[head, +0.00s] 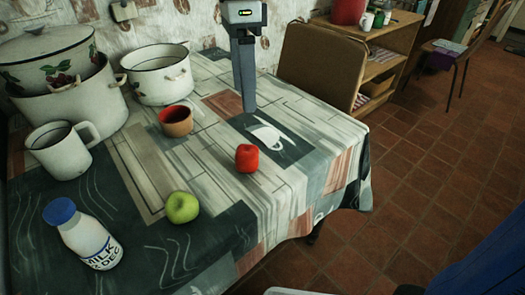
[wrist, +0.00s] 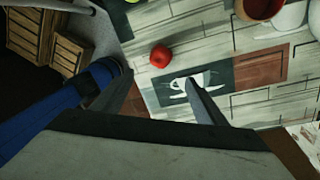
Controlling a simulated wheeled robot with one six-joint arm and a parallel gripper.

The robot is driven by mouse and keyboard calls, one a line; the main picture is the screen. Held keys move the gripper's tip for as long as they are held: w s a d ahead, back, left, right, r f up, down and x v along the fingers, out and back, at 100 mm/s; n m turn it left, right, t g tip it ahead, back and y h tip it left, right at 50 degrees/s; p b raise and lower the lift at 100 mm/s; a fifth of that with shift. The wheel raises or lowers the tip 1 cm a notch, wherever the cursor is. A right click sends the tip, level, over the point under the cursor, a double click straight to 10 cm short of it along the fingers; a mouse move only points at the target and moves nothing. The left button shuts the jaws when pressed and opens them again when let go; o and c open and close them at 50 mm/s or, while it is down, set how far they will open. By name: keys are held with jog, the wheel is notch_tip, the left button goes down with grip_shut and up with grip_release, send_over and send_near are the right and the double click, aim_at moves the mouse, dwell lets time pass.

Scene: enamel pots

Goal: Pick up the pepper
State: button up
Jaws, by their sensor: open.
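The red pepper (head: 247,158) sits on the patterned tablecloth near the middle of the table, to the right of the green apple. It also shows in the wrist view (wrist: 160,55), beyond the fingertips and roughly between them. My gripper (head: 249,108) points down above the table, behind the pepper in the head view and apart from it. In the wrist view my gripper (wrist: 160,86) has its two fingers spread, with only tablecloth between them. Nothing hides the pepper.
A green apple (head: 182,207), a milk bottle (head: 86,236), a white mug (head: 60,149), a red-brown cup (head: 176,121) and enamel pots (head: 160,76) stand to the left. A chair (head: 322,66) is at the table's far right edge. The cloth around the pepper is clear.

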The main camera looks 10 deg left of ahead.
aim_at(249, 148)
jog(key=f, duration=0.5)
jog(key=s+f, duration=0.1)
jog(key=f, duration=0.5)
jog(key=s+f, duration=0.1)
jog(key=f, duration=0.5)
jog(key=shift+d, duration=0.4)
jog(key=c, duration=1.2)
